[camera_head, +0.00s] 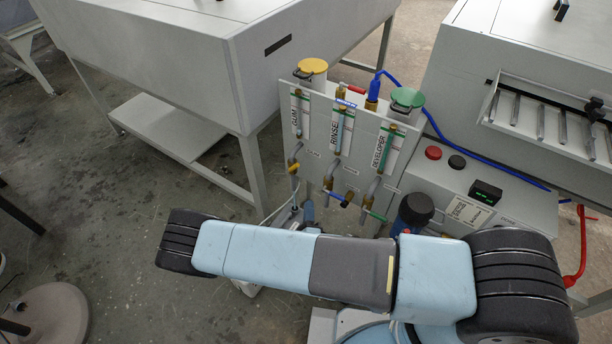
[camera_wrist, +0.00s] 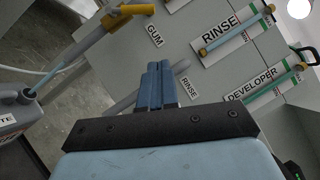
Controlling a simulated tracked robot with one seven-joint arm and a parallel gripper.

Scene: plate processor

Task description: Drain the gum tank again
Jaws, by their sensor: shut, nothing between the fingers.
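The gum tank's yellow cap (camera_head: 312,67) and GUM gauge (camera_head: 299,112) are at the left of the grey panel. Below it is a yellow valve handle (camera_head: 293,168). In the wrist view this yellow handle (camera_wrist: 137,9) lies at an angle to its drain pipe (camera_wrist: 88,38), at the upper left. A clear hose runs to a grey container (camera_wrist: 17,112), its label partly cut off, ending in "TE". My gripper (camera_wrist: 158,66) is shut and empty, in front of the panel near the lower RINSE label and apart from the yellow handle. In the head view my arm mostly hides it.
The blue rinse handle (camera_head: 337,200) and green developer handle (camera_head: 374,215) stand right of the gum valve. A dark blue-based canister (camera_head: 413,212) and a control box with red button (camera_head: 433,153) are at the right. A large grey cabinet (camera_head: 170,50) stands left, with open floor before it.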

